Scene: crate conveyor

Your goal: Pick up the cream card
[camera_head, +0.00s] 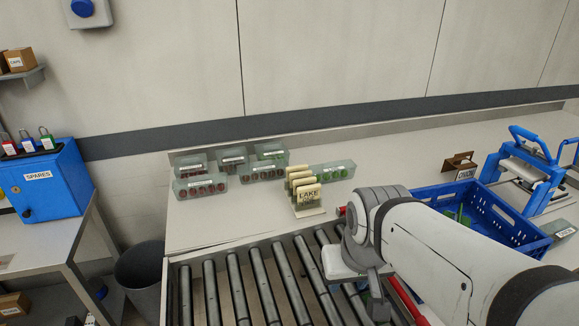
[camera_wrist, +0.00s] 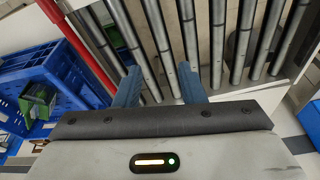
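Several cream cards (camera_head: 305,187) stand upright one behind another in a small holder on the back counter, in the head view. The front one carries dark lettering that reads "LAKE". My gripper (camera_wrist: 160,86) is open and empty in the wrist view, with its two blue fingers apart above the conveyor rollers. In the head view my arm reaches over the conveyor, to the right of and nearer than the cards, and hides most of the gripper. No cream card shows in the wrist view.
Grey-green bins (camera_head: 203,187) stand left of and behind the cards. A blue crate (camera_head: 513,232) with green items is at right, beside a blue-framed device (camera_head: 525,165). Conveyor rollers (camera_head: 238,290) fill the front. A red bar (camera_wrist: 68,35) runs beside the rollers.

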